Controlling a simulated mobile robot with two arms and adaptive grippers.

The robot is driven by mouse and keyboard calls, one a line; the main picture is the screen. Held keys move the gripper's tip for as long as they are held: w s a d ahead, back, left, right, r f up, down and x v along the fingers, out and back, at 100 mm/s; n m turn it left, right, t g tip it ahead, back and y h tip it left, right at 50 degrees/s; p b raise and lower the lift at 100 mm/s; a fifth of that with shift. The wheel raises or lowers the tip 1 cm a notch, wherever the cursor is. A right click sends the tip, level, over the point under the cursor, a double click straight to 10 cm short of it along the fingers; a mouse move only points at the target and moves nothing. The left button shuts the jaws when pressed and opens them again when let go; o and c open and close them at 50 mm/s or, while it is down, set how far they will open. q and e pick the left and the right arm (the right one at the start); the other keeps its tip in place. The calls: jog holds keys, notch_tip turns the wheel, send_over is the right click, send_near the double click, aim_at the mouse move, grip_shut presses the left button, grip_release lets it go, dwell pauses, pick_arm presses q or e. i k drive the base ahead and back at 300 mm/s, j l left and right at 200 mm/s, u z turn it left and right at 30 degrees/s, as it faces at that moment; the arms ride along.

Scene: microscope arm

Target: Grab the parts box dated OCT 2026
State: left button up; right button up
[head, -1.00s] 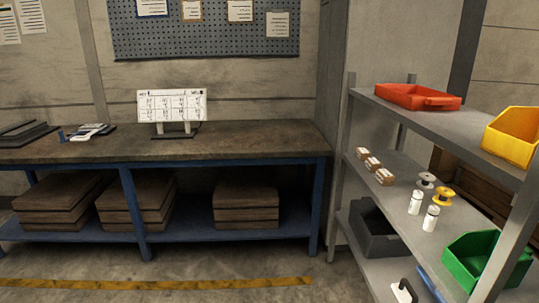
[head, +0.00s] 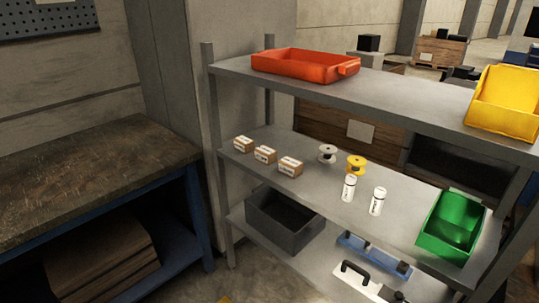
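Three small brown parts boxes with white labels stand in a row on the middle shelf of the grey rack in the head view. They are the left box (head: 243,144), the middle box (head: 265,154) and the right box (head: 290,166), which looks nearest. Their label print is too small to read, so I cannot tell which one is dated OCT 2026. Neither of my grippers shows in this view.
The grey rack (head: 390,92) also holds a red tray (head: 305,65), yellow bin (head: 505,103), green bin (head: 452,228), two spools, two white bottles (head: 349,188) and a dark grey crate (head: 284,220). A workbench (head: 90,175) stands at left.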

aim_at(267, 156)
jog(key=i+j+z, duration=0.1)
jog(key=j+z, duration=0.2)
jog(key=j, duration=0.35)
jog(key=j+z, duration=0.3)
jog(key=j, duration=0.35)
jog(key=i, duration=0.05)
